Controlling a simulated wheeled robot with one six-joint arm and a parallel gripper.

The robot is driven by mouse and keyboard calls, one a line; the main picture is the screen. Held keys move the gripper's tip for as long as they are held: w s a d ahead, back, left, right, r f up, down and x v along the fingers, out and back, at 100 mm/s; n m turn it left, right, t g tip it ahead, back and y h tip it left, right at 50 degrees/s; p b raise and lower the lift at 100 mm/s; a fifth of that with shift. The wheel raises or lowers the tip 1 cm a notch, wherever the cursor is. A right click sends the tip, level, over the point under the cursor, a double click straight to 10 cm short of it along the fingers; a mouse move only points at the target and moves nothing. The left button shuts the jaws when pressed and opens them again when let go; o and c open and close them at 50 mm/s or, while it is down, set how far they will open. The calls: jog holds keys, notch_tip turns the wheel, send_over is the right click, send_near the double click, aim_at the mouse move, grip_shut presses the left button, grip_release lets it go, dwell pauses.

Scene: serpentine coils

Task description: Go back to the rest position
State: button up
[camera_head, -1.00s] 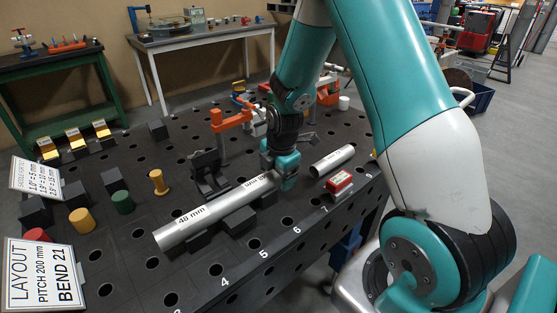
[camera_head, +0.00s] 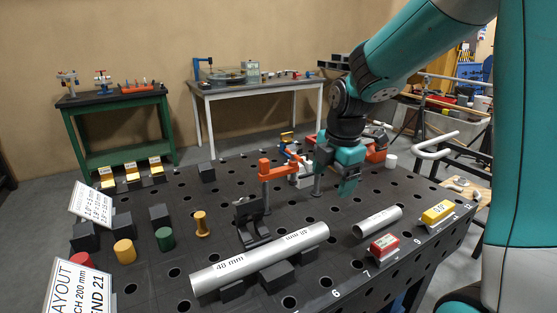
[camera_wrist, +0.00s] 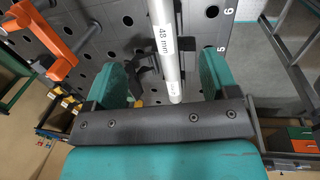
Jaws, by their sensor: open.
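My gripper (camera_head: 347,180) is above the far right part of the black perforated table (camera_head: 330,222), clear of the tubes. In the wrist view my gripper (camera_wrist: 165,85) has its two teal fingers wide apart with nothing held between them. The long silver tube (camera_head: 262,258) marked 48 mm lies on black blocks near the table's front. It also shows in the wrist view (camera_wrist: 164,45), seen past the fingers and apart from them. My arm reaches in from the upper right of the head view.
A short tube (camera_head: 377,222), a red block (camera_head: 384,247) and a yellow block (camera_head: 438,212) lie at the right. An orange clamp (camera_head: 265,172) stands close left of my gripper. Coloured cylinders and a layout sign (camera_head: 75,290) are at the left. Benches stand behind.

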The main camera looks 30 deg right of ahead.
jog(key=s+a+r+m+g+y, duration=0.1)
jog(key=s+a+r+m+y, duration=0.1)
jog(key=s+a+m, duration=0.3)
jog(key=s+a+r+m+y, duration=0.2)
jog(key=s+a+m, duration=0.4)
jog(key=s+a, duration=0.8)
jog(key=a, duration=0.3)
jog(key=shift+s+g, duration=0.25)
jog(key=shift+g, duration=0.15)
